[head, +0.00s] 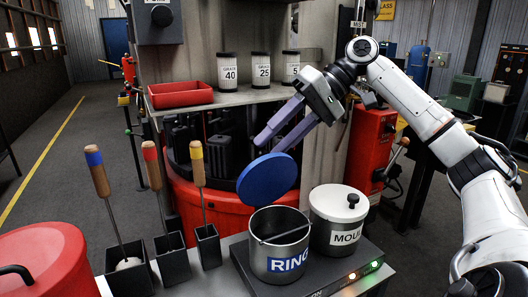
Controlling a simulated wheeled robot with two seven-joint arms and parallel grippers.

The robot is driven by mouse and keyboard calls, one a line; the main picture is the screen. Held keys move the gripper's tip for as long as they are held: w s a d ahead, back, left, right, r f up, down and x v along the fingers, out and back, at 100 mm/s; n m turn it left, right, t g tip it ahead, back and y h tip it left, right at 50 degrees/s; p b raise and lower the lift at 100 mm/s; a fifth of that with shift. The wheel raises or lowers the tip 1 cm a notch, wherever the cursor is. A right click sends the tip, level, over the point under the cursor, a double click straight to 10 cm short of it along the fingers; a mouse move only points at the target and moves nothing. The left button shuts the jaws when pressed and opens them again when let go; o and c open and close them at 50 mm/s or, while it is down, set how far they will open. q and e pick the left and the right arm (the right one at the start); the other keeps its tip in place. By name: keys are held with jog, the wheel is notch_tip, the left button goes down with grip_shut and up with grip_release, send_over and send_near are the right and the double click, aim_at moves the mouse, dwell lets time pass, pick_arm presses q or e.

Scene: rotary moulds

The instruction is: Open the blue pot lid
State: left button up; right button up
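No knob shows on the lid. My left gripper is not in view.
A white-lidded pot labelled MOUL (338,215) stands right of the open pot on the same dark base (335,275). Wooden-handled tools (197,165) stand in black holders at left. A red tray (180,93) and labelled canisters (227,72) sit on the shelf behind.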

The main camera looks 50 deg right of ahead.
jog(key=p+v, duration=0.1)
jog(key=v, duration=0.5)
jog(key=shift+r, duration=0.15)
jog(key=shift+d, duration=0.1)
